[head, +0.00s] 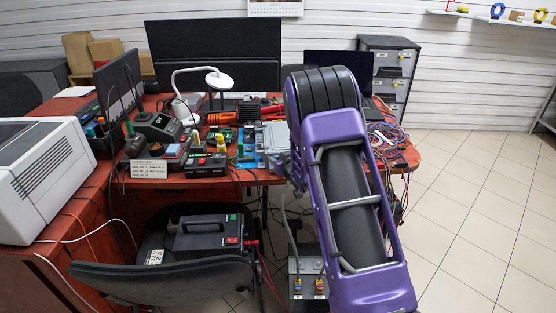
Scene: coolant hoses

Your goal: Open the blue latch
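A grey unit (307,266) stands low in front of the desk, just left of my purple arm. Two small hose fittings with yellow tops sit on its front: the left fitting (297,285) shows some blue, the right fitting (320,286) some red. Hoses rise from the unit toward the desk. The fittings are too small to tell whether a latch is open or shut. My arm crosses the middle right of the view and covers part of the desk and the unit's right side. My gripper's fingers do not show; the arm links hide that end.
A red-brown desk (225,181) holds tools, electronics and a white lamp (219,80). A dark chair (165,281) and a black case (208,232) stand at the lower left. A white printer (40,175) is far left. Tiled floor (480,215) is clear at right.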

